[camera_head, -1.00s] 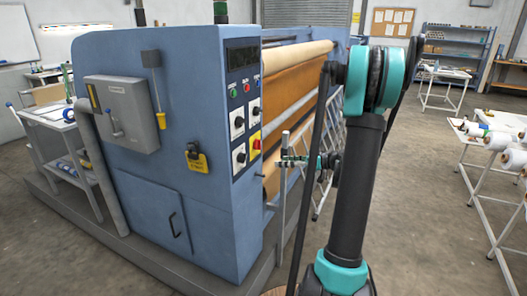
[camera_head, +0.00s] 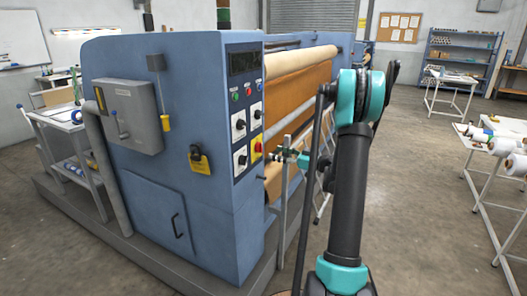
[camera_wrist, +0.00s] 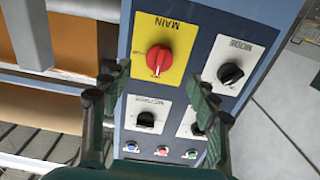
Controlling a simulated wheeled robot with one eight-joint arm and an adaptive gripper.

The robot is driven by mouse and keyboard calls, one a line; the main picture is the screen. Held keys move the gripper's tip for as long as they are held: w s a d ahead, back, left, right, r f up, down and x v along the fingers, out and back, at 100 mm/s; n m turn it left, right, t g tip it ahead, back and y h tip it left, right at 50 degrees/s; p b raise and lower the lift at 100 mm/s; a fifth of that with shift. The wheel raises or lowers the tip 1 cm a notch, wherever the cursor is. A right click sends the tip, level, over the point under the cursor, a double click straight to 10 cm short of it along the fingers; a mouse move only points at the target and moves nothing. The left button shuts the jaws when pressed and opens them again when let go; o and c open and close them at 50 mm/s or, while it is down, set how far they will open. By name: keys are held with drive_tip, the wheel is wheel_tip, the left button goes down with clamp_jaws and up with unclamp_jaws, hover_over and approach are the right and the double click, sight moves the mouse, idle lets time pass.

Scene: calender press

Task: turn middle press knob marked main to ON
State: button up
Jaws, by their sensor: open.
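The red main knob (camera_wrist: 160,58) sits on a yellow plate (camera_wrist: 180,30) marked MAIN, which appears upside down in the wrist view. A pale mark shows at the knob's lower edge; its exact setting is too small to read. In the head view the yellow plate (camera_head: 257,149) is at the lower right of the press's control panel. My gripper (camera_wrist: 160,78) is open and empty, its fingers spread left and right just below the knob in the wrist picture. In the head view my gripper (camera_head: 286,156) is just right of the panel. I see no contact with the knob.
A black knob marked MODE (camera_wrist: 231,74) is beside the main knob, with two more black knobs (camera_wrist: 146,119) below in the wrist view. Small coloured buttons (camera_wrist: 162,150) line the panel's edge. The rollers with brown material (camera_head: 300,92) lie right of the panel.

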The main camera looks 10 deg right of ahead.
sight(259, 148)
drive_tip(key=x, duration=0.7)
drive_tip(key=shift+w+a, duration=0.1)
drive_tip(key=shift+c, duration=0.2)
drive_tip(key=c, duration=1.1)
drive_tip(key=shift+m, duration=0.4)
drive_tip(key=m, duration=1.6)
drive_tip(key=shift+s+a+r+m, duration=0.15)
drive_tip(key=shift+s+r+m, duration=0.15)
drive_tip(key=shift+m, duration=0.4)
